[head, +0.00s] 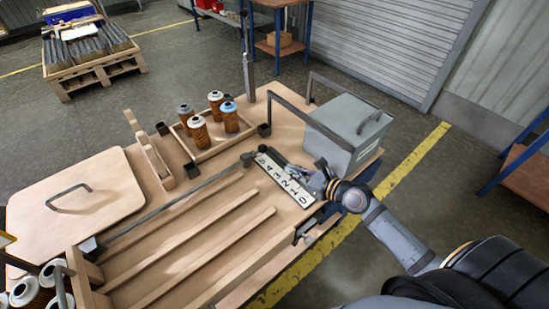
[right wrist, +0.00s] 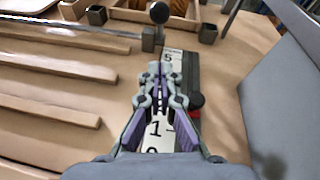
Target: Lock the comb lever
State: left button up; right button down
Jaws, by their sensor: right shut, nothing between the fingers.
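A dark ball-ended lever (right wrist: 159,14) stands at the end of the long grey bar (head: 180,203), beside a black block. Its ball also shows in the head view (head: 262,148). My right gripper (head: 280,165) is shut and empty, over the white number strip (head: 283,180). In the right wrist view its fingertips (right wrist: 160,72) point toward the lever and appear short of it; I cannot tell the exact gap. The fingers hide part of the number strip. My left gripper is not in view.
A grey box (head: 345,135) with a handle stands right of the strip. A wooden tray (head: 208,150) with several cartridges is behind. Parallel wooden rails (head: 195,245) fill the front, with a handled board (head: 75,190) at left. A clamp (head: 303,232) sits at the front edge.

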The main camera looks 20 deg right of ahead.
jog(key=w+a, duration=0.3)
jog(key=w, duration=0.4)
jog(key=shift+a+r, duration=0.2)
jog(key=shift+a, duration=0.2)
